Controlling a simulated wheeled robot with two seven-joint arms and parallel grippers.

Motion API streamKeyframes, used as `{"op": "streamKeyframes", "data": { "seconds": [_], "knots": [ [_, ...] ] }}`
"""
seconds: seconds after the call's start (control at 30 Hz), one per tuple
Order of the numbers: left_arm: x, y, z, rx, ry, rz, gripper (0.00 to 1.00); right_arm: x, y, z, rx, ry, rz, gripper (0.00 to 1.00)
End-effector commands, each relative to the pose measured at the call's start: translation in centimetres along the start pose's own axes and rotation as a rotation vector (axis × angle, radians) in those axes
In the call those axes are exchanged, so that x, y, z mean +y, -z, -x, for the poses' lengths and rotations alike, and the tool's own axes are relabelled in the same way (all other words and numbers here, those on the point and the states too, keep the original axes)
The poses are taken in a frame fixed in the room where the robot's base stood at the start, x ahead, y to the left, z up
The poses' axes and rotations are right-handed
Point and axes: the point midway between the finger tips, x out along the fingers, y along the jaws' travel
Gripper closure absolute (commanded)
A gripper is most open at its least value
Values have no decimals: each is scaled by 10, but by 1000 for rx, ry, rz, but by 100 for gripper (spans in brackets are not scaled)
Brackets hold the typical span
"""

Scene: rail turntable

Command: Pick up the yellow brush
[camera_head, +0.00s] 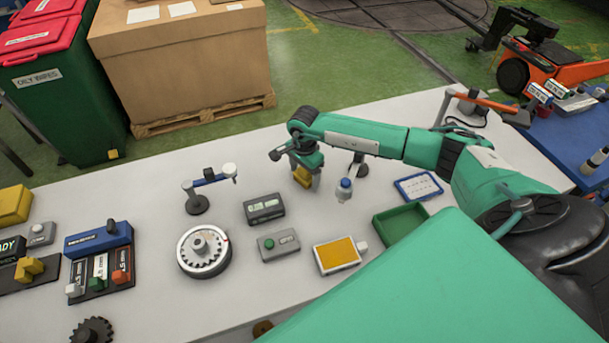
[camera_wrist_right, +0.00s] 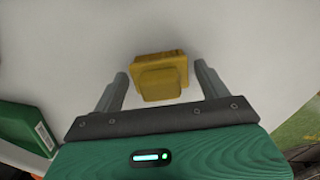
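The yellow brush (camera_head: 301,176) is on the white table in the head view, directly below my right gripper (camera_head: 306,178), which partly covers it. In the right wrist view the brush (camera_wrist_right: 160,77) is a yellow block with a narrower raised part. My right gripper (camera_wrist_right: 160,74) is open, with one finger on each side of the brush and a visible gap to each. I cannot tell how far the fingertips are above the table. My left gripper is not in view.
A grey display box (camera_head: 264,208), a blue-topped stand (camera_head: 209,180) and a green tray (camera_head: 398,221) are nearby. Bare table lies behind the brush.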

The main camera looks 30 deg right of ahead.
Motion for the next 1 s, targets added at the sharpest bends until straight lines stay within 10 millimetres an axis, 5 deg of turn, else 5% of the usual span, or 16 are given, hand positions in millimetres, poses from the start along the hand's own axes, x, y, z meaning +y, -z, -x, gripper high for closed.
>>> {"op": "streamKeyframes", "data": {
  "seconds": [0.27,0.67,1.0],
  "knots": [
    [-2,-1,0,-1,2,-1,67,0,0,0,0,0,0,67],
    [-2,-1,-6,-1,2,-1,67,-1,1,13,0,2,-1,68],
    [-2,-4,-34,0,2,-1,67,-1,1,90,3,8,1,68]
  ]
}}
